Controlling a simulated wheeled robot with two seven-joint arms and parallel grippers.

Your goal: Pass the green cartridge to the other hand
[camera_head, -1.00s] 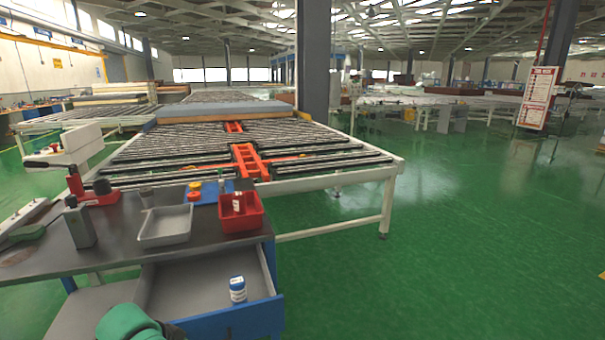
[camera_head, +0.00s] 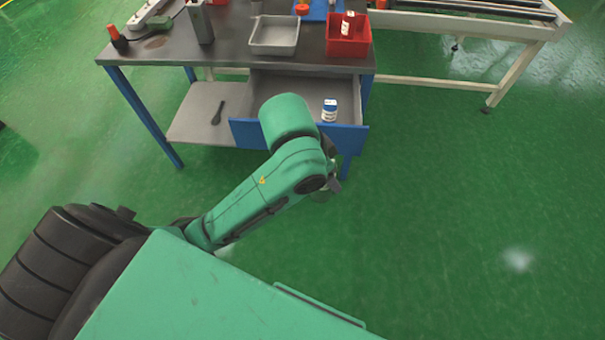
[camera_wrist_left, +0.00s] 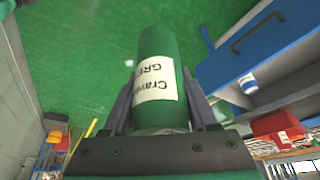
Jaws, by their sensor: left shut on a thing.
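A green cartridge (camera_wrist_left: 160,47) with a white printed label stands out between the fingers of my left gripper (camera_wrist_left: 160,104) in the left wrist view. The gripper is shut on it, with a finger on each side. In the head view my left arm reaches in from the left and ends in front of the blue drawer. There the left gripper (camera_head: 331,183) is mostly hidden behind the arm, and I cannot make out the cartridge clearly. My right gripper is in neither view.
The dark-topped workbench (camera_head: 230,48) holds a grey tray (camera_head: 275,50) and a red bin (camera_head: 347,50) with a white-labelled container (camera_head: 347,22). The open drawer (camera_head: 350,137) holds a blue-and-white bottle (camera_head: 330,110). The green floor at the right is clear.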

